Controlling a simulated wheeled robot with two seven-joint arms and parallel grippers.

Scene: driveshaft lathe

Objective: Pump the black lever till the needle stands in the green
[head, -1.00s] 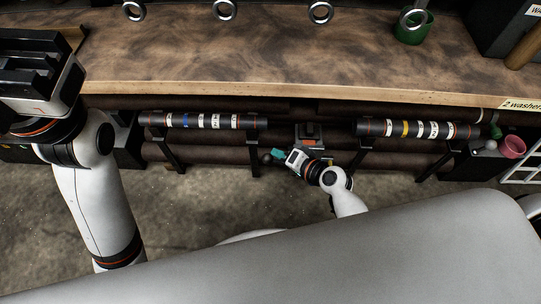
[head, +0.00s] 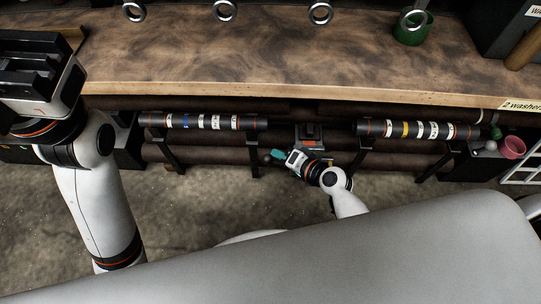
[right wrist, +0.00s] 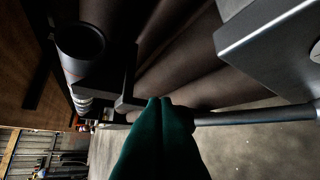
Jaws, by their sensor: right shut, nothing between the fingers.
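My right gripper (head: 277,154) is under the bench edge, its teal fingers shut with nothing between them. In the right wrist view the closed fingertips (right wrist: 160,102) touch or overlap a dark rod (right wrist: 255,115), apparently the black lever, which runs in from the right. Part of the rod is hidden behind the fingers, and I cannot tell contact for sure. A grey housing (head: 309,138) with an orange mark stands just behind the gripper. No needle or green zone can be made out. My left gripper (head: 38,75) is at the upper left over the bench corner; its jaws are unclear.
The wooden bench top (head: 260,60) carries several metal rings and a green cup (head: 413,30). Below it, two banded shafts (head: 203,121) and (head: 420,130) lie on black brackets. A pink cup (head: 512,147) is at the right. Concrete floor is open below.

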